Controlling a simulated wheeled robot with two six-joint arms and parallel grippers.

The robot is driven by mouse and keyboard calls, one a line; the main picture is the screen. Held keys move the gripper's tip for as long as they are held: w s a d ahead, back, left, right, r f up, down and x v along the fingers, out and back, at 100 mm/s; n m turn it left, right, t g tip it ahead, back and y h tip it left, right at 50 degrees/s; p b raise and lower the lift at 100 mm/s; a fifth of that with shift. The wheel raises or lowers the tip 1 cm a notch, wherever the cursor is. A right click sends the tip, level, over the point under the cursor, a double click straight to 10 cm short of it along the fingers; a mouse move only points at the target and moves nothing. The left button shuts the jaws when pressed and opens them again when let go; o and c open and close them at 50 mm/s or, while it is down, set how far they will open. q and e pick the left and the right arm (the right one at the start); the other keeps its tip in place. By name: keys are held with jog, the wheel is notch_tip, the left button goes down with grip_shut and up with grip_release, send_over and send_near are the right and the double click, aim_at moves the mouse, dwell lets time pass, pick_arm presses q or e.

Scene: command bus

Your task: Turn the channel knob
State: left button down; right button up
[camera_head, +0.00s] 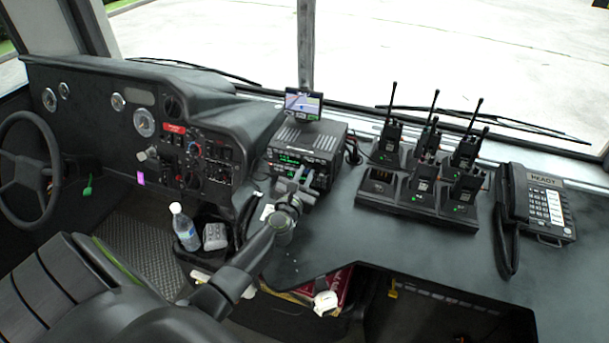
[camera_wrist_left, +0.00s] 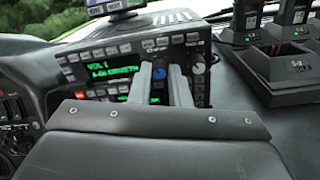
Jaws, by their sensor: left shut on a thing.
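The two-way radio (camera_head: 318,138) is a black box with green displays on the dashboard shelf; it fills the middle of the left wrist view (camera_wrist_left: 110,52). A knob with a blue face (camera_wrist_left: 158,74) sits on its front between two finger pads. My left gripper (camera_head: 303,180) is at the radio's front, its fingers shut on this knob; in the left wrist view the gripper (camera_wrist_left: 160,84) hides part of the panel. A pale-faced knob (camera_wrist_left: 198,68) is just right of the fingers, free of them. I cannot read which knob is labelled channel. My right gripper is not in view.
A small screen (camera_head: 303,103) stands above the radio. A rack (camera_head: 400,208) of several handheld radios and a desk phone (camera_head: 545,205) are to the right. A steering wheel (camera_head: 28,170) and gauges are left. A bottle (camera_head: 184,227) stands low left. The shelf front is clear.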

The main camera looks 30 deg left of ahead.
pick_arm(q)
jog(key=m+p, duration=0.1)
jog(key=m, duration=0.4)
jog(key=shift+m, duration=0.4)
jog(key=m+p, duration=0.2)
jog(key=m, duration=0.4)
jog(key=shift+f, duration=0.1)
jog(key=m+p, duration=0.1)
jog(key=m, duration=0.5)
jog(key=shift+h+p, duration=0.3)
jog(key=shift+p, duration=0.05)
jog(key=shift+f+m+p, duration=0.1)
jog(key=shift+m+p, duration=0.55)
jog(key=shift+m, duration=1.35)
jog(key=c, duration=1.6)
grip_release()
jog(key=shift+s, duration=0.15)
